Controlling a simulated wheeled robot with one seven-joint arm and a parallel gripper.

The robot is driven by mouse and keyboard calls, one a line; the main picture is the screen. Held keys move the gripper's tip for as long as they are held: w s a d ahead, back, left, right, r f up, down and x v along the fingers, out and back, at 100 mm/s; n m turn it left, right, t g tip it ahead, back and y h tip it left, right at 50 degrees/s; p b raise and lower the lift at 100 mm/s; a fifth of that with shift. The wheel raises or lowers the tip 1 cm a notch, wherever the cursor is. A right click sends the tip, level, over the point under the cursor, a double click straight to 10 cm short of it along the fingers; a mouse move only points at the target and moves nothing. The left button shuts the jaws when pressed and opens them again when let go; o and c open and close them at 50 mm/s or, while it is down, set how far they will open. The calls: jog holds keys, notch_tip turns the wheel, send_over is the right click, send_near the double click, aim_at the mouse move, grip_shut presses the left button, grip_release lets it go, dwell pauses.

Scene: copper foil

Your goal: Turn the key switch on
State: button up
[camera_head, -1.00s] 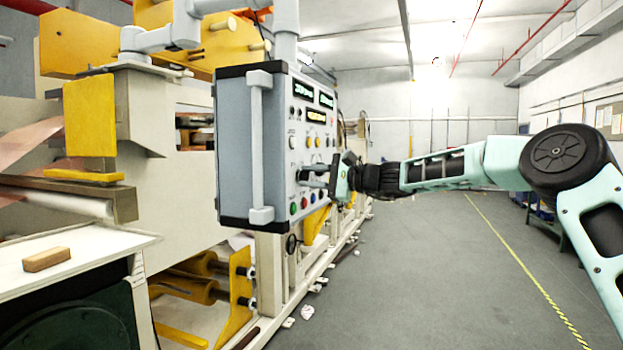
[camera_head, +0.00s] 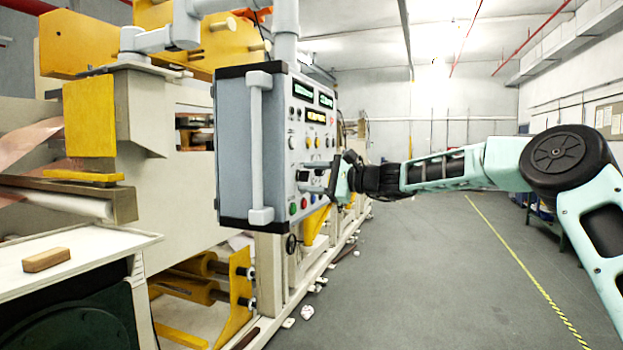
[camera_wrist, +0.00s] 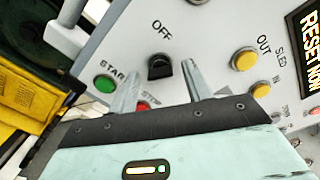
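The key switch (camera_wrist: 160,67) is a small black knob on the grey panel face, with the word OFF printed above it in the wrist view. My gripper (camera_wrist: 161,68) is open, with its two fingers apart, one on each side of the knob in that view. I cannot tell whether the fingertips touch the knob or the panel. In the head view my gripper (camera_head: 308,181) points left at the lower part of the control box (camera_head: 235,150). There the key switch cannot be made out.
A green button (camera_wrist: 104,84) and a partly hidden red button (camera_wrist: 143,106) sit close to the fingers. Yellow buttons (camera_wrist: 244,60) are to the right, near a lit display (camera_wrist: 306,30). A handle (camera_head: 259,150) runs down the box's side. The floor on the right is open.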

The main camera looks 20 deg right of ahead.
jog(key=b+v, duration=0.6)
jog(key=v, duration=1.1)
jog(key=shift+s+d+b, duration=0.15)
jog(key=shift+b, duration=0.2)
jog(key=shift+r, duration=0.1)
jog(key=s+a+f+n+g+h, duration=0.3)
jog(key=s+a+f+n+g, duration=0.2)
jog(key=s+a+f, duration=0.65)
jog(key=s+a+f+n+g+h, duration=0.35)
jog(key=s+a+f+g, duration=0.2)
jog(key=a+f, duration=0.6)
jog(key=s+f+n+h, duration=0.2)
jog(key=s+f+n, duration=0.1)
jog(key=s, duration=0.6)
jog(key=s+d+f+n+h, duration=0.1)
jog(key=s+f+n+h, duration=0.2)
jog(key=s, duration=0.6)
jog(key=s+d+f+n+h, duration=0.1)
jog(key=s+f+n+h, duration=0.1)
jog(key=s+n, duration=0.4)
jog(key=s+f, duration=0.1)
jog(key=s, duration=0.1)
jog(key=shift+s+d+f+n, duration=0.2)
jog(key=shift+s+f+n, duration=0.05)
jog(key=shift+s+n, duration=0.15)
